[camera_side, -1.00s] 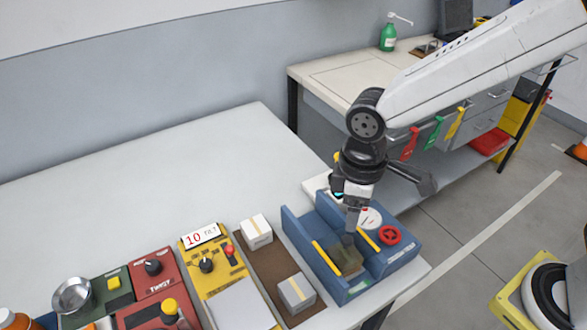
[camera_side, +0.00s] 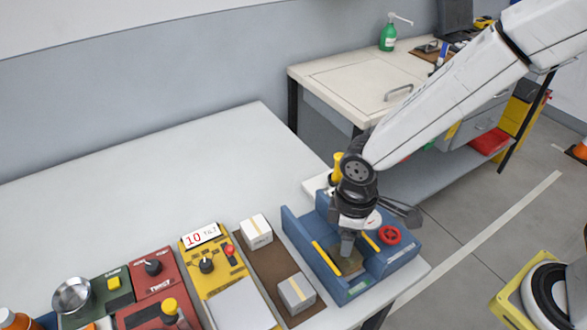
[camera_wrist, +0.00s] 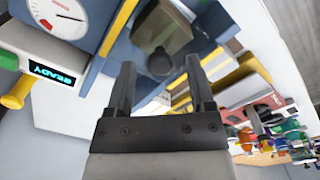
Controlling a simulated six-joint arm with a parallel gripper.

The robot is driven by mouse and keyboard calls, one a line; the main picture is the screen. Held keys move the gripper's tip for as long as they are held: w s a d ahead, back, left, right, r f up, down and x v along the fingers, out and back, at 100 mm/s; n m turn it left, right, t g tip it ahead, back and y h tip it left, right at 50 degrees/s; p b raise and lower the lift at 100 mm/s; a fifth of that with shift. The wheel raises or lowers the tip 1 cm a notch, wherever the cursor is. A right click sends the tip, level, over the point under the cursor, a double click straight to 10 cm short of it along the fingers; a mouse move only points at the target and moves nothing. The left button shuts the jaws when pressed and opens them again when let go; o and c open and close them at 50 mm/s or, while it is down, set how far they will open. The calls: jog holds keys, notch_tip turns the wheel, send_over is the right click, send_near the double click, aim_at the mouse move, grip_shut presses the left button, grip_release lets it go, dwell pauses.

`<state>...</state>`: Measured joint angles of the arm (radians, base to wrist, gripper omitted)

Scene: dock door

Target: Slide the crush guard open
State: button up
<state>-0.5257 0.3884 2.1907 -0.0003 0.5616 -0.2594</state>
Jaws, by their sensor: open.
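The blue dock fixture (camera_side: 305,245) stands at the table's right end, with yellow rails (camera_side: 327,258) along its channel. The crush guard, a smoky see-through cover (camera_side: 351,266), sits between the rails, partly hidden by my gripper (camera_side: 347,248) in the side view. In the wrist view the guard (camera_wrist: 168,25) is ahead of my gripper (camera_wrist: 160,72), with a dark round knob (camera_wrist: 160,63) on its near side. My gripper is open, a finger to each side of the knob in the picture. I cannot tell whether they touch it.
A red handwheel (camera_side: 390,235) is on the fixture's right. A gauge (camera_wrist: 55,14) and a READY display (camera_wrist: 50,70) show at left in the wrist view. A brown mat with two boxes (camera_side: 296,292) and the yellow tilt panel (camera_side: 212,262) lie left of the fixture.

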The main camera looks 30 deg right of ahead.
jog(key=shift+f, duration=0.15)
grip_shut()
dwell(1.4)
